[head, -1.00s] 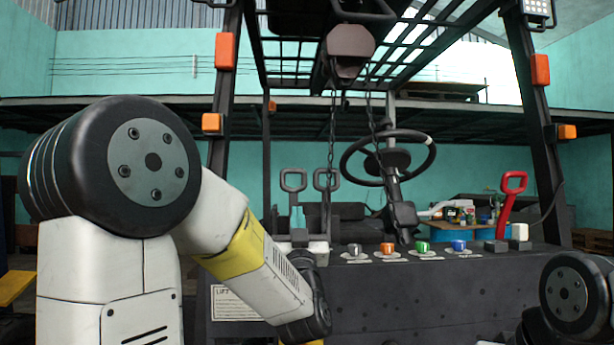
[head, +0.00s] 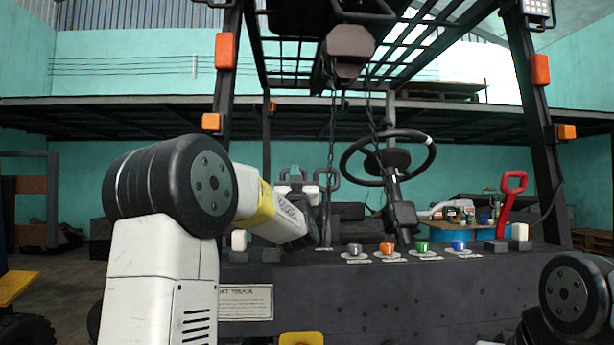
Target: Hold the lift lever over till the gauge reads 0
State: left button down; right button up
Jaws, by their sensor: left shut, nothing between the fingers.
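Two dark levers with loop handles stand at the left of the forklift's console; the left handle (head: 283,174) is partly covered and the right handle (head: 333,179) shows better. My forearm hides the lower lever shafts. I cannot tell from the picture which one is the lift lever. No gauge face is readable. My right gripper is out of view; only part of that arm shows at lower right.
A red-handled lever (head: 511,190) stands at the console's right. Between lie several coloured knobs, including orange (head: 388,249) and green (head: 422,248). The steering wheel (head: 388,158) and a hanging chain block (head: 349,52) are behind. A label plate (head: 245,302) is on the front panel.

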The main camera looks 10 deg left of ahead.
pick_arm(q)
jog(key=w, duration=0.2)
jog(key=w+a, duration=0.1)
jog(key=w, duration=0.1)
jog(key=shift+w+a+f, duration=0.1)
jog(key=shift+w+f, duration=0.05)
jog(key=shift+f, duration=0.05)
